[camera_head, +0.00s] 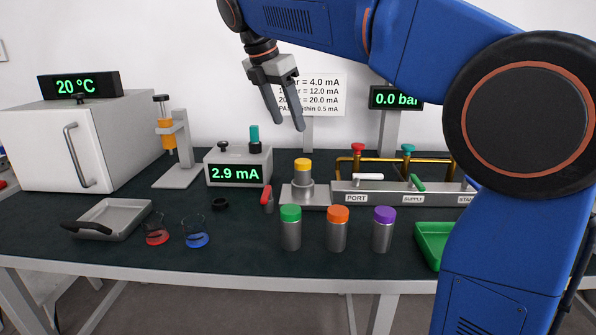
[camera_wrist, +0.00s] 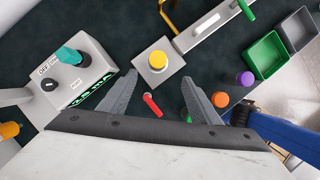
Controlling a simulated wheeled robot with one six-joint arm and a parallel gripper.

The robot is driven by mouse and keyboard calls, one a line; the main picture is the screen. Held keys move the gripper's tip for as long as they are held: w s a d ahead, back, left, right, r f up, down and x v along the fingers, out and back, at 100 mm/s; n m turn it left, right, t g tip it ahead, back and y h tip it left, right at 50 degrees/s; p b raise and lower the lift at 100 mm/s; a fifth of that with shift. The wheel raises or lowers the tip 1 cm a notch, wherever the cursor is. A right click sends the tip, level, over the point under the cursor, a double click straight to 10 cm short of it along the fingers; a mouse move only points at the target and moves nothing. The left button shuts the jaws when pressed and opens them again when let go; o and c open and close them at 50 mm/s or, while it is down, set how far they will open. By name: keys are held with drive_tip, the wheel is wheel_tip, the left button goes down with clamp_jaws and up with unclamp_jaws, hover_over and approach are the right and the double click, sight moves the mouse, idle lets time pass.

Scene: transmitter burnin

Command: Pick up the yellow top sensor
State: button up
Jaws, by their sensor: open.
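The yellow-topped sensor (camera_head: 303,172) stands upright on a small grey block at the left end of the port bench. In the wrist view its yellow cap (camera_wrist: 158,60) shows from above, on the square grey block (camera_wrist: 150,82). My gripper (camera_head: 285,128) is open and empty, above and a little left of the sensor in the head view. In the wrist view my gripper (camera_wrist: 165,80) has its two fingers spread wide, with the yellow cap lying between and beyond the tips.
Green (camera_head: 290,228), orange (camera_head: 337,229) and purple (camera_head: 383,230) capped cylinders stand in front. A red-handled lever (camera_head: 267,199) is left of the block. The 2.9 mA meter (camera_head: 237,168) stands left; the valve bench (camera_head: 400,190) right. A green tray (camera_head: 430,240) is front right.

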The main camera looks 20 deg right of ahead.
approach(300, 162)
drive_tip(key=x, duration=0.7)
drive_tip(key=shift+w+d, duration=0.15)
drive_tip(key=shift+d, duration=0.2)
drive_tip(key=shift+a+x, duration=0.15)
drive_tip(key=shift+x, duration=1.2)
drive_tip(key=shift+a+x, duration=0.15)
drive_tip(key=shift+x, duration=1.2)
drive_tip(key=shift+f, duration=0.1)
clamp_jaws()
